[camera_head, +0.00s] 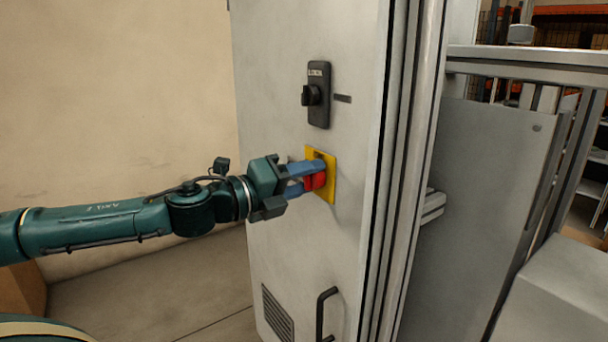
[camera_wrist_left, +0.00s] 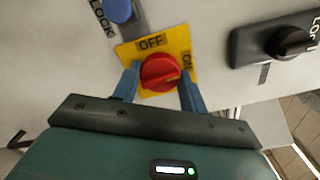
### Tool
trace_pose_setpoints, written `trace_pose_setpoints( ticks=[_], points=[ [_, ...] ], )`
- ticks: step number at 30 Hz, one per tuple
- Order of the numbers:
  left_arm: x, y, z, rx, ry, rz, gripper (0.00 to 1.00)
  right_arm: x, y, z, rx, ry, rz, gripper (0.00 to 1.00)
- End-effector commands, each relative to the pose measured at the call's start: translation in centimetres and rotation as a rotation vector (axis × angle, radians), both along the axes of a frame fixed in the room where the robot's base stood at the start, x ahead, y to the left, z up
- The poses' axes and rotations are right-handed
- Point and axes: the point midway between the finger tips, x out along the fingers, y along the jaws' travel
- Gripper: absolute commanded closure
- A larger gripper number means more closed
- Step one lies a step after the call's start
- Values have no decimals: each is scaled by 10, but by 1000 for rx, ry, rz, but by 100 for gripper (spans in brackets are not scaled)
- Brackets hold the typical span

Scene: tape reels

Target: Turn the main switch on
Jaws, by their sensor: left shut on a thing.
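The main switch is a red rotary knob (camera_head: 316,181) on a yellow plate (camera_head: 330,176), mounted on the front of a grey cabinet. In the left wrist view the red knob (camera_wrist_left: 161,72) sits between the blue fingers, and the yellow plate (camera_wrist_left: 180,42) reads OFF at its upper edge and ON at its right. My left gripper (camera_head: 305,179) is at the plate with its fingers closed on the knob. It also shows in the left wrist view (camera_wrist_left: 160,88). The fingers partly hide the knob in the head view. My right gripper is not in view.
A black selector switch (camera_head: 317,95) is above the yellow plate. A blue button (camera_wrist_left: 118,10) beside a LOCK label shows in the left wrist view. A black handle (camera_head: 325,312) and a vent (camera_head: 278,313) are low on the cabinet (camera_head: 300,30). Metal framing stands to the right.

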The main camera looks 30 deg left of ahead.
Motion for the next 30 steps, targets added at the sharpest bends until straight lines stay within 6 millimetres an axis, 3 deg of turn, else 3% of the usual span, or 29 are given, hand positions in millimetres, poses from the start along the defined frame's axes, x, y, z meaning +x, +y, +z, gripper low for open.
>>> trace_pose_setpoints(
  ticks=[21,22,30],
  points=[
    [0,0,-1,73,-28,-1,80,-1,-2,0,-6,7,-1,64],
    [0,0,-1,72,-28,-1,56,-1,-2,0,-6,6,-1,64],
    [0,0,-1,71,-29,-1,35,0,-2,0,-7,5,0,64]
  ],
)
